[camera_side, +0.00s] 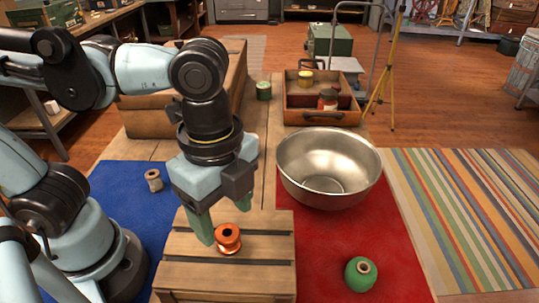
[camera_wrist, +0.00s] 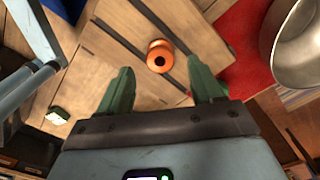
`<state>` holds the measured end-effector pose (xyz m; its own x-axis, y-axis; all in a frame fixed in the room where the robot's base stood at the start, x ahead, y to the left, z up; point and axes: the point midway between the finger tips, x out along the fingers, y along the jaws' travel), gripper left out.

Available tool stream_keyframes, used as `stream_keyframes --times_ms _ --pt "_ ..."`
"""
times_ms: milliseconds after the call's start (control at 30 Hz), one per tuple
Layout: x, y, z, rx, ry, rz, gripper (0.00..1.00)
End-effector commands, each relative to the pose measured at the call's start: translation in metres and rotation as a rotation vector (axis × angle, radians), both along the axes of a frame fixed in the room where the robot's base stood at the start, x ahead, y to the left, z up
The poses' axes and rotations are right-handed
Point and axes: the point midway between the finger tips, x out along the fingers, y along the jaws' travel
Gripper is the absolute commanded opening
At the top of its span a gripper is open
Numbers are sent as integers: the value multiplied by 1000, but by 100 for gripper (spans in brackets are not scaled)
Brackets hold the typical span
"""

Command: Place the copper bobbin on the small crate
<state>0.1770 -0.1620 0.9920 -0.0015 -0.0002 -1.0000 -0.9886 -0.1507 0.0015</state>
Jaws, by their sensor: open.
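In the wrist view the bobbin (camera_wrist: 160,55) sits on the crate's boards (camera_wrist: 118,40), ahead of and between my two green fingers. My gripper (camera_side: 226,222) is open and just above the crate, close beside the bobbin in the side view. In the wrist view my gripper (camera_wrist: 160,82) has empty space between its fingertips, and neither finger appears to touch the bobbin.
A metal bowl (camera_side: 330,165) and a green ball-shaped spool (camera_side: 360,274) rest on the red cloth (camera_side: 320,245) to the right. A grey spool (camera_side: 154,180) stands on the blue cloth (camera_side: 120,200).

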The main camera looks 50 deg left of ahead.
Motion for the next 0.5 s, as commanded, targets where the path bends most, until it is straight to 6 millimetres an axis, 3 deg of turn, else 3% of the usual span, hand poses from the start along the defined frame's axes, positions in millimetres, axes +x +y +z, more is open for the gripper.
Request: stream_keyframes --times_ms 300,500 --pt "0 0 49 0 0 0 66" --pt "0 0 69 0 0 0 66"
